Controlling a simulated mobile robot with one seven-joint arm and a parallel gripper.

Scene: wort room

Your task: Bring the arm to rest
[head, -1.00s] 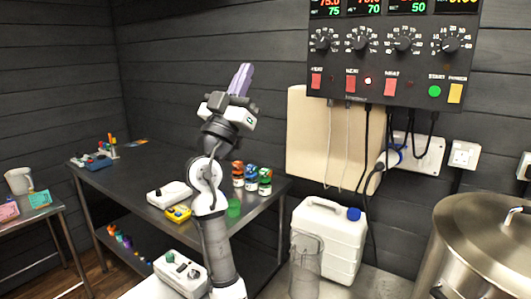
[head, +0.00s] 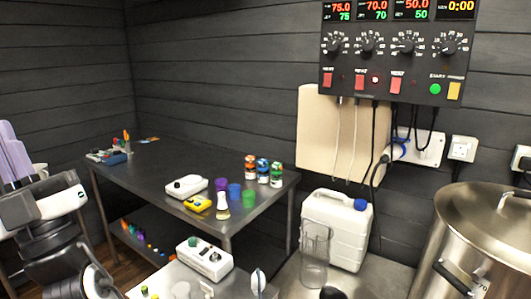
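My gripper (head: 13,158), with its light purple fingers pointing up, is at the left edge of the head view, close to the camera. My arm's white and dark links run down below it to the bottom left. The left side of the gripper is cut off by the frame, and I cannot make out a gap between the fingers. No object shows at the fingertips. It stands apart from the things on the steel table (head: 150,178), to the left of them.
The table holds several bottles (head: 263,170), coloured cups (head: 235,193), a white device (head: 187,187) and a yellow meter (head: 197,203). A control panel (head: 398,60) hangs on the wall above a white canister (head: 335,230). A steel kettle (head: 475,240) fills the right.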

